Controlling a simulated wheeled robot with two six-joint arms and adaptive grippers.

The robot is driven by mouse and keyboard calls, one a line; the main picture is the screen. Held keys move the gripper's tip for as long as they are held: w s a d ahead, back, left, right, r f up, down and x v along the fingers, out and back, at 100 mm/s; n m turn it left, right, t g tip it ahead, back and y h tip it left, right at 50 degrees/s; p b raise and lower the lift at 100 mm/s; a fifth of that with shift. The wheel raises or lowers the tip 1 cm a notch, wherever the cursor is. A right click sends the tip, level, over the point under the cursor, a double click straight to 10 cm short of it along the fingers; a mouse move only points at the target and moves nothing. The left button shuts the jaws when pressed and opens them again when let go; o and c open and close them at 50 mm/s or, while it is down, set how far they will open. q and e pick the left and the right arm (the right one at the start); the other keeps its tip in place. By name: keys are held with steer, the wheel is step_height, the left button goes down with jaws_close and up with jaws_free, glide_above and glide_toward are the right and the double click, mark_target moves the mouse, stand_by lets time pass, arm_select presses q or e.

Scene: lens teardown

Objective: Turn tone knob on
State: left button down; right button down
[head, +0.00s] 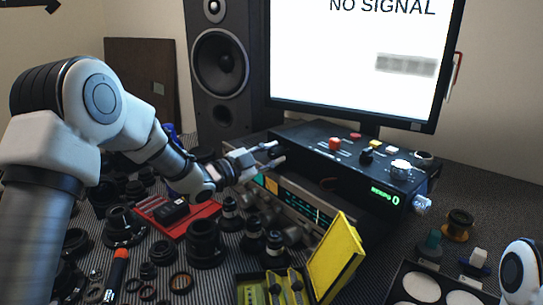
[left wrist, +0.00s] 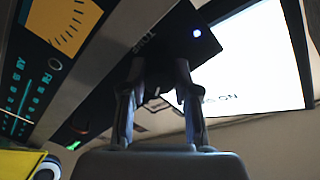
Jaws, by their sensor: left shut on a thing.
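A radio-like unit with a lit dial (head: 305,207) stands below the monitor. In the left wrist view its dark panel carries the label TONE (left wrist: 145,40) and a small lit blue-white lamp (left wrist: 197,33). My left gripper (head: 275,154) reaches the upper left end of this unit, and its two fingers (left wrist: 160,75) show just below the label. They are shut on the tone knob, which is dark and mostly hidden between them. In the head view I cannot make the knob out. My right gripper is out of view; only part of my right arm shows at the lower right.
A black box with coloured buttons (head: 352,160) and a green display stands to the right of the gripper. The monitor (head: 355,60) and a speaker (head: 220,70) stand behind. Lens parts (head: 205,243), a red tray (head: 196,222) and an open yellow case (head: 337,258) crowd the front.

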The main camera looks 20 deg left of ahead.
arm_select(q)
steer(key=c, duration=0.8)
jaws_free()
steer(key=shift+c, duration=0.2)
steer(key=v, duration=1.2)
